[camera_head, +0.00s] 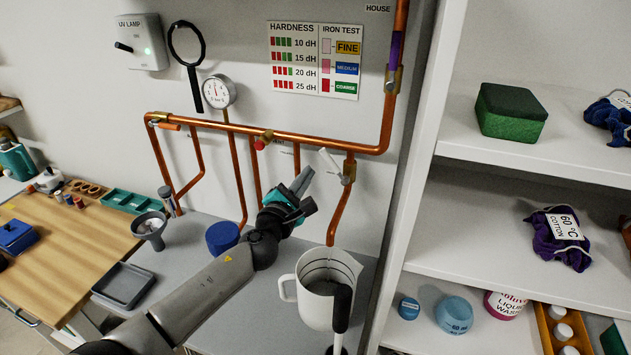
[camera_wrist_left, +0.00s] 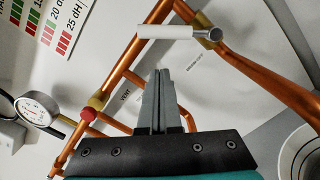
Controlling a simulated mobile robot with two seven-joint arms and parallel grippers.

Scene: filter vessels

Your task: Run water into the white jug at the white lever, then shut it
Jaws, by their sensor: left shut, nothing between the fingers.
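The white lever (camera_head: 330,160) sits on a brass valve on the copper pipe at the right, slanting up and left from its pivot. In the left wrist view the white lever (camera_wrist_left: 165,32) lies just beyond my fingertips. My left gripper (camera_head: 306,174) is shut and empty, a little left of and below the lever, with a visible gap in the wrist view (camera_wrist_left: 160,72). The white jug (camera_head: 312,302) stands upright on the grey bench under the pipe's open end (camera_head: 331,238). I cannot make out a water stream or level. My right gripper is not in view.
A black-handled object (camera_head: 342,308) stands in front of the jug. A red knob (camera_head: 260,144) is on the pipe left of the lever. A blue round lid (camera_head: 222,237), a grey funnel (camera_head: 150,229) and a grey tray (camera_head: 123,286) are left of my arm. A shelf wall (camera_head: 412,190) bounds the right.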

